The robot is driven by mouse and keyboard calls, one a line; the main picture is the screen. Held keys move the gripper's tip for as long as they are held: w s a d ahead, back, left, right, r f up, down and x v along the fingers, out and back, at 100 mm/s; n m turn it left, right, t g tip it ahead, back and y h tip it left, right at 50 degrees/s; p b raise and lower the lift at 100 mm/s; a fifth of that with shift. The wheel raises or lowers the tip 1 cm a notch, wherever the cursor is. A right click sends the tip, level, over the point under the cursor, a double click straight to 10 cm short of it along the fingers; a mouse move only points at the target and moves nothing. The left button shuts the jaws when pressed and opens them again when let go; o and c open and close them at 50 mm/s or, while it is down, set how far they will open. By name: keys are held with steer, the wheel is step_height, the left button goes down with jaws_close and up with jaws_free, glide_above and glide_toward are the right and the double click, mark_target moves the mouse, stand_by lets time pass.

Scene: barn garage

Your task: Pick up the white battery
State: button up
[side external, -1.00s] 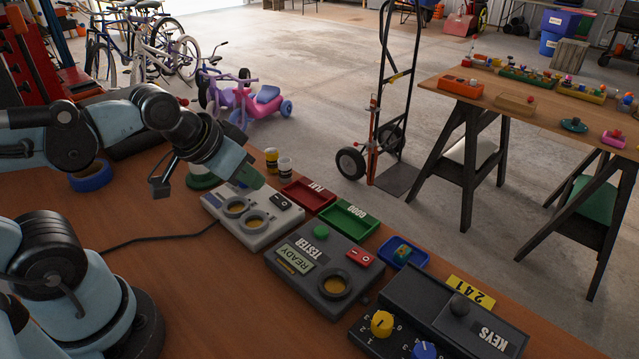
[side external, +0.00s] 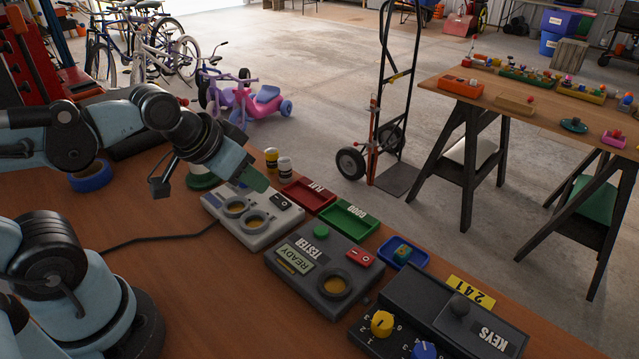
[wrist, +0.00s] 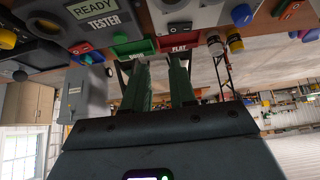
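The white battery (side external: 285,167) stands upright on the wooden bench behind the red tray, beside a yellow-and-black battery (side external: 271,158). It also seems to show in the upside-down wrist view (wrist: 215,46), small and blurred, to the right of the fingers. My gripper (side external: 258,181) is above the grey two-socket unit, in front of and left of the battery in the side view, and apart from it. In the wrist view its two green fingers (wrist: 160,64) are spread with nothing between them.
The red FLAT tray (side external: 307,194) and green GOOD tray (side external: 348,220) lie along the bench's far edge. The grey two-socket unit (side external: 252,219), dark tester (side external: 325,268), blue tray (side external: 403,252) and key box (side external: 440,318) crowd the bench. The near bench is mostly clear.

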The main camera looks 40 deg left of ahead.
steer(key=o, duration=0.3)
steer(key=shift+o, duration=0.2)
steer(key=w+a+r+n+g, duration=0.3)
steer(key=w+a+r+n, duration=0.15)
steer(key=w, duration=0.45)
steer(key=n+g, duration=0.4)
glide_toward(285, 159)
steer(key=shift+a+f+m, duration=0.15)
steer(key=shift+f+m, duration=0.05)
steer(key=shift+m, duration=0.05)
steer(key=f, duration=1.1)
steer(key=shift+d+f, duration=0.2)
